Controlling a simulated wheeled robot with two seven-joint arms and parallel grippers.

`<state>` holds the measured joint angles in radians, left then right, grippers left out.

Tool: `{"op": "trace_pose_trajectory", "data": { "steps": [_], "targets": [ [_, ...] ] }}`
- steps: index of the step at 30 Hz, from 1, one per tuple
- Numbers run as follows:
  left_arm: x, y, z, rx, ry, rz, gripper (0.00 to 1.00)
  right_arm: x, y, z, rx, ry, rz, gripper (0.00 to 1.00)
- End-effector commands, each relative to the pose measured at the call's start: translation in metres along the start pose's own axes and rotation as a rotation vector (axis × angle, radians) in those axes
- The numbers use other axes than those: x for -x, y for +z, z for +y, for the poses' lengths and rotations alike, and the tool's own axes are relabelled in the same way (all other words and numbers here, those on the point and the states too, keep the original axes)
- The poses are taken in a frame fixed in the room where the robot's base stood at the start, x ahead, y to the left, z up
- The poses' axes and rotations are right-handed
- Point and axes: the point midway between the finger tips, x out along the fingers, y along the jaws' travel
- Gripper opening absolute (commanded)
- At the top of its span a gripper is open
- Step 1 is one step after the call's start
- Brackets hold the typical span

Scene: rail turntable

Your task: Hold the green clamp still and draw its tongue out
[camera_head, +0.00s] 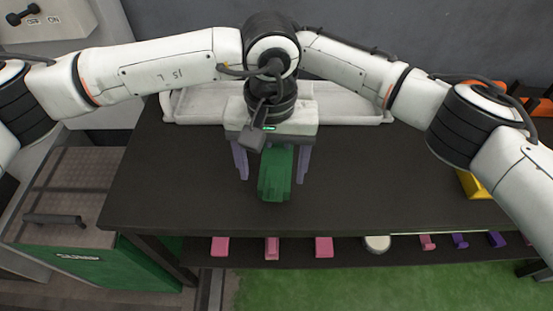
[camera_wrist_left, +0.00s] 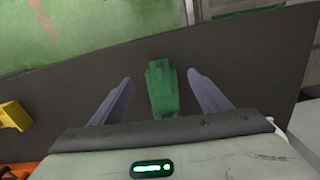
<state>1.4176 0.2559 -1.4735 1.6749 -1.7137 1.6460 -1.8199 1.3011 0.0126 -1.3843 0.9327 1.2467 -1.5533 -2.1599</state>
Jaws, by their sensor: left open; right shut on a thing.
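The green clamp (camera_head: 276,178) is over the dark table near the middle of the head view. It also shows in the left wrist view (camera_wrist_left: 162,88), with a stepped end pointing away from my gripper body. My left gripper (camera_head: 272,178) is open, with one purple-grey finger on each side of the clamp and a clear gap on both sides. The same two fingers show in the left wrist view (camera_wrist_left: 160,78). The clamp's near end is hidden under my gripper body, and I cannot pick out its tongue. My right arm reaches the middle from the right; its gripper is hidden behind my wrists.
A white tray (camera_head: 190,107) lies along the table's back edge. A yellow block (camera_head: 471,184) is at the right, with orange bins (camera_head: 522,92) behind. Pink and purple pieces (camera_head: 323,247) lie on a lower shelf. The dark table (camera_head: 170,180) is clear left of the clamp.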

Motion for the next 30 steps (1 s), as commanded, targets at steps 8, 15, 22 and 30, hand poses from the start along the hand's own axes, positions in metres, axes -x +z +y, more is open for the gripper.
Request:
{"op": "trace_pose_trajectory", "data": {
  "steps": [8, 15, 22, 30],
  "targets": [
    [-0.040, 0.001, 0.000, 0.000, 0.001, -0.003, 0.70, 0.000, 0.000, 0.000, 0.000, -0.001, 0.000, 0.00],
    [-0.059, 0.000, 0.001, 0.001, 0.002, -0.001, 0.70, 0.000, 0.000, 0.000, 0.000, -0.001, 0.000, 0.00],
    [-0.063, 0.000, 0.001, 0.001, 0.003, 0.000, 0.70, 0.000, 0.000, 0.000, 0.000, -0.001, 0.000, 0.00],
    [-0.062, 0.000, 0.001, 0.001, 0.003, -0.001, 0.48, 0.000, 0.000, 0.000, 0.000, -0.001, 0.000, 0.00]
  ]
}}
